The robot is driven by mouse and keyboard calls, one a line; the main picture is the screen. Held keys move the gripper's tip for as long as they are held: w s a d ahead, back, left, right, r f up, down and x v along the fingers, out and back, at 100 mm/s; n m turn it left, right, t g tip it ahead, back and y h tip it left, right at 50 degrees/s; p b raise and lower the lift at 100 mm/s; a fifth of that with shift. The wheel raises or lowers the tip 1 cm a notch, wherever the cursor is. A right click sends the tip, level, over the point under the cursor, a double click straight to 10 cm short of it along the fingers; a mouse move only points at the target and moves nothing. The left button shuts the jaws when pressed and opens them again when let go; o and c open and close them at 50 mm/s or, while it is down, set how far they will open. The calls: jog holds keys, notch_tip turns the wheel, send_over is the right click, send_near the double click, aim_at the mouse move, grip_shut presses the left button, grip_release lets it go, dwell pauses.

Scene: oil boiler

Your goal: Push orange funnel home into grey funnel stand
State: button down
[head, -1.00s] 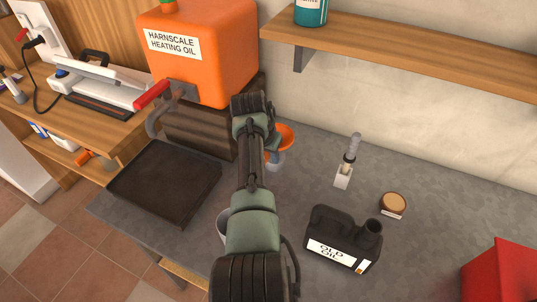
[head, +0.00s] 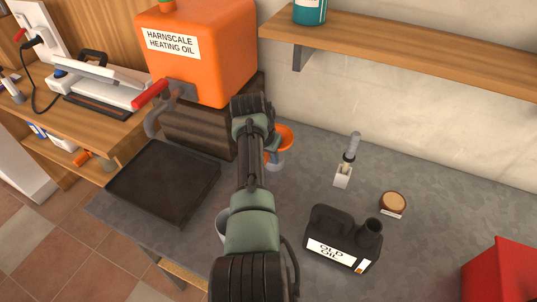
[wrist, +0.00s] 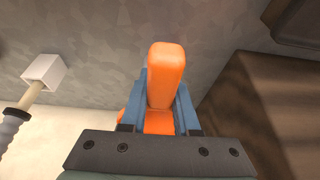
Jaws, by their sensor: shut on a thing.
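The orange funnel (head: 286,134) is beside my wrist in the head view, partly hidden by my arm. In the wrist view an orange part of the funnel (wrist: 165,75) sticks out between the blue fingers of my gripper (wrist: 161,103), which is shut on it. The grey funnel stand (head: 277,163) shows just below the funnel in the head view and is also partly covered. The two look lined up and close together. I cannot tell how deep the funnel sits in the stand.
The orange heating oil tank (head: 205,60) and its red-handled tap (head: 150,94) are at the left. A dark tray (head: 165,182) lies in front. A black old oil can (head: 330,225), a brush in a holder (head: 343,175) and a round brown-topped item (head: 393,202) stand right. A shelf (head: 400,52) runs above.

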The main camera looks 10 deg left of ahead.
jog(key=shift+f+b, duration=0.6)
jog(key=shift+f, duration=0.25)
jog(key=c, duration=0.6)
grip_release()
jog(key=shift+r, duration=0.1)
jog(key=p+v, duration=0.2)
jog(key=v, duration=1.1)
